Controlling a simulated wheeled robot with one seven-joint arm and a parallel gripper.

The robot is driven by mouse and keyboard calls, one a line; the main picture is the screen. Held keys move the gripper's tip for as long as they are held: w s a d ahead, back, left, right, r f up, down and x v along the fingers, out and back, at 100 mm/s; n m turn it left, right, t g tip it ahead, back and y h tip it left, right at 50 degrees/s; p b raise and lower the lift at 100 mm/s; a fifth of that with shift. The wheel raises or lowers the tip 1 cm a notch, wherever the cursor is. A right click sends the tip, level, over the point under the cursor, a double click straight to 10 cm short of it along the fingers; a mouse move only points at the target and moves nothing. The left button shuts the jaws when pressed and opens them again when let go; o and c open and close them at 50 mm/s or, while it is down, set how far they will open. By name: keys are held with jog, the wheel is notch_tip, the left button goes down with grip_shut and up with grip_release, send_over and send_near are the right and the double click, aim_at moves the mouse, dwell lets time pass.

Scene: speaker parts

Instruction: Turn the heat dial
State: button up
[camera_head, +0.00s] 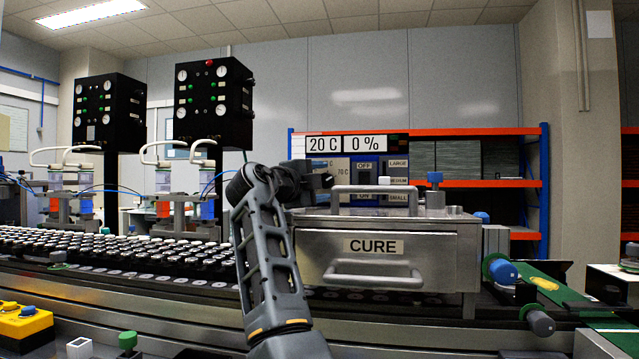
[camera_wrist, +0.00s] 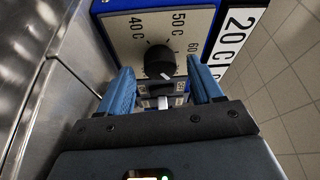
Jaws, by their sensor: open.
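The heat dial (camera_wrist: 158,62) is a round black knob on a pale plate with a printed scale, where 40 C, 50 C and 60 can be read. A light mark shows on the knob's edge, at the lower right in the wrist view. My gripper (camera_wrist: 163,82) is open, with its blue fingers apart on either side of the dial's picture position. I cannot tell whether the fingertips reach around the knob or stop short of it. In the head view, my gripper (camera_head: 322,180) is at the control panel and hides the dial.
Displays (camera_head: 345,144) above the panel read 20 C and 0 %. The steel CURE box (camera_head: 390,259) with its handles stands below and right of my gripper. OFF/ON and size labels (camera_head: 398,180) sit right of the dial area. Rows of black parts (camera_head: 120,250) lie at left.

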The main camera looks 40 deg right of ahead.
jog(key=b+v, duration=0.1)
jog(key=v, duration=0.6)
jog(key=shift+a+f, duration=0.1)
jog(key=shift+a, duration=0.25)
jog(key=shift+s+a, duration=0.1)
jog(key=shift+a, duration=0.05)
